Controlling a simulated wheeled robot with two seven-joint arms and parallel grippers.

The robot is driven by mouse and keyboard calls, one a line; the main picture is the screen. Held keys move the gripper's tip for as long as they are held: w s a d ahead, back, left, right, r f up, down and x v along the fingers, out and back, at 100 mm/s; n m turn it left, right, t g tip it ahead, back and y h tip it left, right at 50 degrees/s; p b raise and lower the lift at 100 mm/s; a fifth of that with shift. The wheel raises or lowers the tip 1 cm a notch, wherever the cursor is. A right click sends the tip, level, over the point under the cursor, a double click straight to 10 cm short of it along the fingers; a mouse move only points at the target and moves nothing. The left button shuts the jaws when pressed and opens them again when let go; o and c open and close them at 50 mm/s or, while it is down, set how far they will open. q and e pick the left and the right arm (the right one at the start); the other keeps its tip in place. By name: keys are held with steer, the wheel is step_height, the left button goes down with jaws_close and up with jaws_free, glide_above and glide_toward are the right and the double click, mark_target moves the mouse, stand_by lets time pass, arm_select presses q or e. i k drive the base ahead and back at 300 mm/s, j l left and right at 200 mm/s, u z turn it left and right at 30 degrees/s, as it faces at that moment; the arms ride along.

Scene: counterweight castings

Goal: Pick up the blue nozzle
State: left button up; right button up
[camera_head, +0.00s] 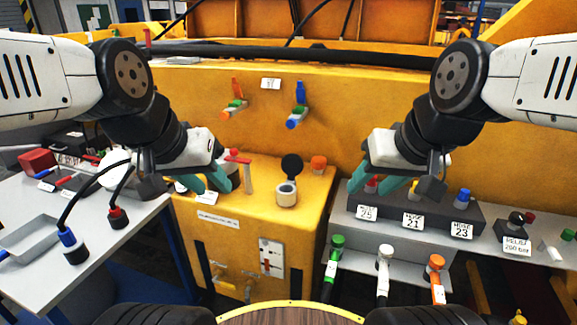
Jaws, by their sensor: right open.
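Several blue-ended parts are in view, and I cannot tell for certain which is the blue nozzle. A blue-collared hose end (68,239) stands on the left grey table. A blue fitting (300,93) is on the yellow wall, and a blue cap (463,196) is on the dark block at right. My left gripper (212,182) has teal fingers over the left edge of the yellow cabinet; whether it holds anything is unclear. My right gripper (372,183) is open above the dark block's left end, close to a red cap (371,186).
The yellow cabinet (300,215) bears a silver cup (286,194) and an orange cap (319,164). Green (335,250), white (384,258) and orange (435,267) hose ends stand at the front right. A grey tray (35,240) is on the left table.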

mark_target(70, 243)
steer(key=u, duration=1.85)
steer(key=z, duration=1.8)
steer(key=u, duration=1.75)
steer(key=i+u, duration=0.25)
steer(key=k, duration=0.1)
